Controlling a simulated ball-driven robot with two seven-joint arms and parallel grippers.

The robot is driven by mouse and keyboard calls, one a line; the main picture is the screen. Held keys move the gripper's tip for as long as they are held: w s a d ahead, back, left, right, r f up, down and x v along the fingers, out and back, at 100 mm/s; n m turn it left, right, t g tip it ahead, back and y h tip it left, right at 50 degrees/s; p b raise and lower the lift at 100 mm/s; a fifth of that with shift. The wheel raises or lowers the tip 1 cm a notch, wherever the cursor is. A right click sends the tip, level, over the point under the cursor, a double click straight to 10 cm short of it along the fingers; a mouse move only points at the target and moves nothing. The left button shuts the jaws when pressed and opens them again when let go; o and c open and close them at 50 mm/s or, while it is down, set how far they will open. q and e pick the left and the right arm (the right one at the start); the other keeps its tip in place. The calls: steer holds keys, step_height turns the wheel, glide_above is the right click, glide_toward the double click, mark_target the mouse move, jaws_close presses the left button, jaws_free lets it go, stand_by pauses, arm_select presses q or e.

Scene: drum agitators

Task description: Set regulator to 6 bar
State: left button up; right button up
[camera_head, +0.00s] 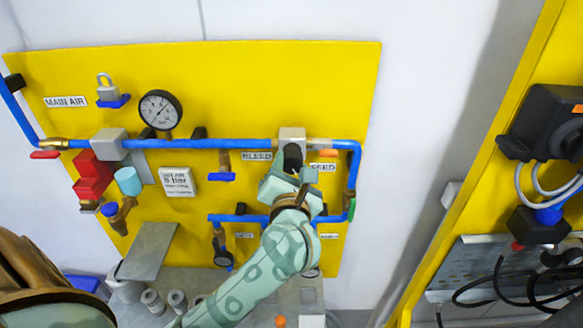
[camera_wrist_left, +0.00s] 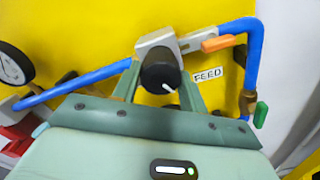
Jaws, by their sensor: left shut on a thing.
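The regulator is a grey block (camera_head: 292,134) on the upper blue pipe, with a black knob (camera_head: 292,157) on its front. In the left wrist view the knob (camera_wrist_left: 160,76) has a white pointer mark aimed to the lower right. My left gripper (camera_head: 291,172) is shut on the knob, with one finger on each side of it in the left wrist view (camera_wrist_left: 160,88). A round pressure gauge (camera_head: 160,110) sits above the pipe to the left; its numbers are too small to read. My right gripper is not in view.
A white sign (camera_head: 178,182) reading "6 bar" is on the yellow panel (camera_head: 290,70). A red block (camera_head: 93,175) and a padlock (camera_head: 107,88) are at left.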

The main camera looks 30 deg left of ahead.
arm_select(q)
steer(key=m, duration=0.4)
steer(key=shift+r+m, duration=0.1)
steer(key=shift+m, duration=0.6)
steer(key=o, duration=0.9)
steer(key=shift+c, duration=0.2)
steer(key=shift+o, duration=0.5)
steer(key=shift+w+a, duration=0.1)
